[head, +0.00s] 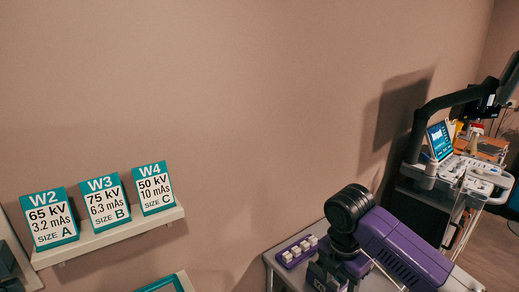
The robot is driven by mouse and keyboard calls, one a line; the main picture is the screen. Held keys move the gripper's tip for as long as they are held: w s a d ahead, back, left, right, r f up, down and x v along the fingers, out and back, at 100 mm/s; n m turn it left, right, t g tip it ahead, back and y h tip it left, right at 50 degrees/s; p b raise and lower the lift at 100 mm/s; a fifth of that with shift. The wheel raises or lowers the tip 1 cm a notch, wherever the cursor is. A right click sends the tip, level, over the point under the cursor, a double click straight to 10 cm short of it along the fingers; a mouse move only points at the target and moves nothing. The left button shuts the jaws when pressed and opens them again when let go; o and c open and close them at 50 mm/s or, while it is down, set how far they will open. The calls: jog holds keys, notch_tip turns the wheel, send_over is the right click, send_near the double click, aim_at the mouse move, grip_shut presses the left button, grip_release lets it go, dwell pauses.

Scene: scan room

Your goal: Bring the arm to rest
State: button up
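My arm (400,245), purple with black joints, reaches in from the lower right. Its black rounded joint (350,207) is bent at the top, and the arm turns down from there to the bottom edge. The black part below the bend is cut off by the frame. I see no fingertips, so whether my gripper is open or shut, or holds anything, is hidden.
A grey table (279,272) stands under my arm, with a purple block holding several white pieces (301,250) close beside it. A wall shelf (112,238) holds three teal-edged cards, W2 (51,218), W3 (105,202) and W4 (154,188). An ultrasound cart (458,175) stands right.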

jog(key=w+a+r+m+t+y, duration=0.5)
jog(key=w+a+r+t, duration=0.15)
jog(key=w+a, duration=0.35)
jog(key=s+a+r+m+t+y, duration=0.45)
jog(key=a+r+m+t, duration=0.25)
jog(key=a+m, duration=0.2)
jog(key=s+d+f+m+h, duration=0.2)
jog(key=s+d, duration=0.4)
jog(key=s, duration=1)
jog(key=s+d+f+m+h, duration=0.3)
jog(key=s+d+f+m, duration=0.2)
jog(key=s, duration=1.1)
jog(key=s+d+f+m+h, duration=0.3)
jog(key=s+d, duration=0.5)
jog(key=s, duration=0.8)
jog(key=shift+s+d+f+m, duration=0.2)
jog(key=shift+d+f+m, duration=0.2)
jog(key=shift+f, duration=0.5)
jog(key=shift+a+t, duration=0.1)
jog(key=shift+t, duration=0.15)
